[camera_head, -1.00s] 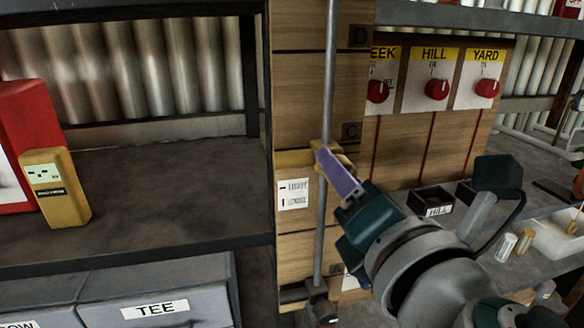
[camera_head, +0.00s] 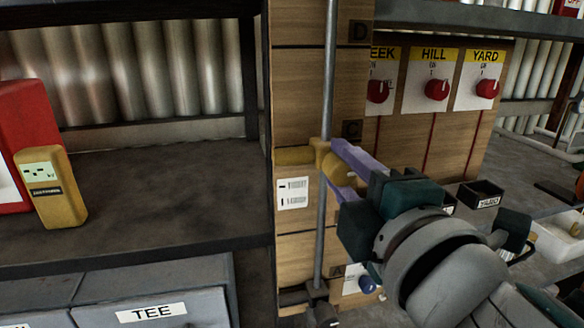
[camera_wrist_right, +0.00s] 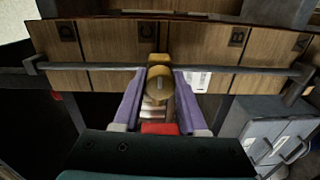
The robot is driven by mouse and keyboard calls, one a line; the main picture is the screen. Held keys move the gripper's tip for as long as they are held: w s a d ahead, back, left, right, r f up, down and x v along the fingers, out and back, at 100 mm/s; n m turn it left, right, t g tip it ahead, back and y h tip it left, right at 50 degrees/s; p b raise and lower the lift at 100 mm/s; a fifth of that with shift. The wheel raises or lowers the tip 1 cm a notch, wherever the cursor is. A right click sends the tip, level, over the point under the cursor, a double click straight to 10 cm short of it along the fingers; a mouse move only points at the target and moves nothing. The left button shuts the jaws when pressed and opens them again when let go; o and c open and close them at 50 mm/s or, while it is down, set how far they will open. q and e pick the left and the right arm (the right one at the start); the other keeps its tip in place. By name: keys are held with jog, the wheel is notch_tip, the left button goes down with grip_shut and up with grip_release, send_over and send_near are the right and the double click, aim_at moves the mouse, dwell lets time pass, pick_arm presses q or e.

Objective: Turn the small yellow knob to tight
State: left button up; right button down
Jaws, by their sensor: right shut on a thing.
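The small yellow knob (camera_head: 338,168) sits on a yellow clamp (camera_head: 321,152) around a thin grey upright rod (camera_head: 329,75) against a wooden post. My right gripper (camera_head: 348,172) has its two purple fingers either side of the knob and is shut on it. In the right wrist view the knob (camera_wrist_right: 160,84) is between the fingertips, and a short line mark shows on its round face. A white label (camera_head: 293,193) with a horizontal dash and a vertical dash is on the post left of the rod; its words are blurred. My left gripper is not in view.
Red knobs (camera_head: 437,90) on HILL and YARD plates are on the board to the right. A small black box (camera_head: 481,194) stands on the right bench. A yellow meter (camera_head: 50,188) stands on the left shelf (camera_head: 165,190), which is otherwise largely clear.

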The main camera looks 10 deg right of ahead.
jog(key=shift+m, duration=0.6)
jog(key=shift+c, duration=2.2)
grip_release()
jog(key=s+b, duration=0.1)
jog(key=s, duration=0.9)
jog(key=shift+d+r, duration=0.15)
jog(key=shift+d, duration=0.05)
